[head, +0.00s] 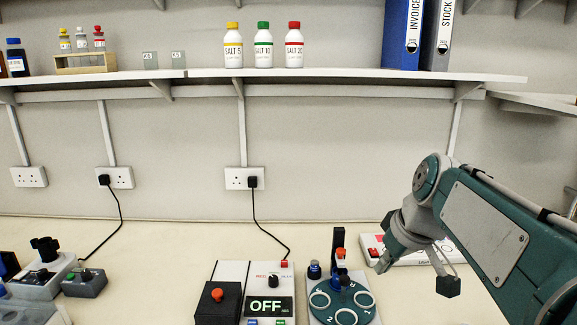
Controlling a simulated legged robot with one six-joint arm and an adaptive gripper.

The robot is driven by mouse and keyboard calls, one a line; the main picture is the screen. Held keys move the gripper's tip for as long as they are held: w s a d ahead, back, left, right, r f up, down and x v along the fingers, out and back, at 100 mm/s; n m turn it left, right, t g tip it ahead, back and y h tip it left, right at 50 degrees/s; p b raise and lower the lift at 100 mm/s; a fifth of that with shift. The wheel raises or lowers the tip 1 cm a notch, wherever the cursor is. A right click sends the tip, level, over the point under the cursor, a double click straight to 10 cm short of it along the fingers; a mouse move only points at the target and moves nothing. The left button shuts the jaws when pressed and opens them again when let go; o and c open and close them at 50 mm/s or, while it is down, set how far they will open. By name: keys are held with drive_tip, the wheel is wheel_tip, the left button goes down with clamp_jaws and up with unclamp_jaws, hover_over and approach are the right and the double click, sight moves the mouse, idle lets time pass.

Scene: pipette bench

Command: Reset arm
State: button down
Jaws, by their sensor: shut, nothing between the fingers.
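My arm (490,225) reaches in from the right edge in the head view, teal and grey, and bends at a round joint. My gripper (384,262) hangs at the folded end of the arm, pointing down and left. It is shut with nothing in it, though its fingers are small and partly hidden by the arm. It is in front of a white power strip (416,257) with a red switch, right of the round teal device (342,303). Whether it touches anything cannot be told.
A shelf (350,76) holds three salt bottles, vials and binders (402,35). The bench (170,240) is clear at left centre.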

drive_tip(key=s+f+m+h, duration=0.1)
drive_tip(key=s+f, duration=0.3)
drive_tip(key=s, duration=0.4)
drive_tip(key=s+a+f+m+t+h, duration=0.1)
drive_tip(key=s+f+m, duration=0.3)
drive_tip(key=s, duration=0.5)
drive_tip(key=shift+f+t, duration=0.3)
drive_tip(key=shift+f, duration=0.45)
drive_tip(key=shift+w, duration=0.1)
idle(0.4)
